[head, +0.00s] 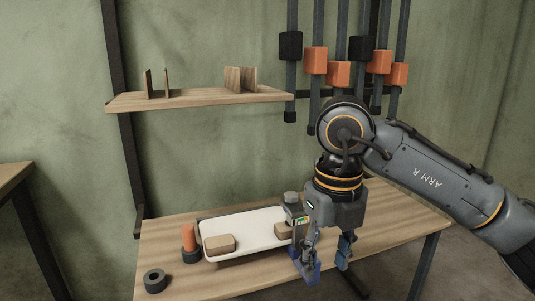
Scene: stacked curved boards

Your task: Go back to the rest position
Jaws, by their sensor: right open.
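My right arm comes in from the right side of the head view. Its right gripper (326,264) points down over the front right part of the workbench (390,244). Its two blue-tipped fingers are apart, and I see nothing between them. A white tray (232,226) lies on the bench left of the gripper, with a tan block (219,243) at its left end and another tan block (284,231) at its right end. My left gripper is not in view.
An orange-topped object (189,238) and a dark ring (154,281) stand left of the tray. A small grey device (294,212) is close beside my gripper. A wall shelf (200,97) holds thin upright boards. Orange and black clamps (315,60) hang behind my arm.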

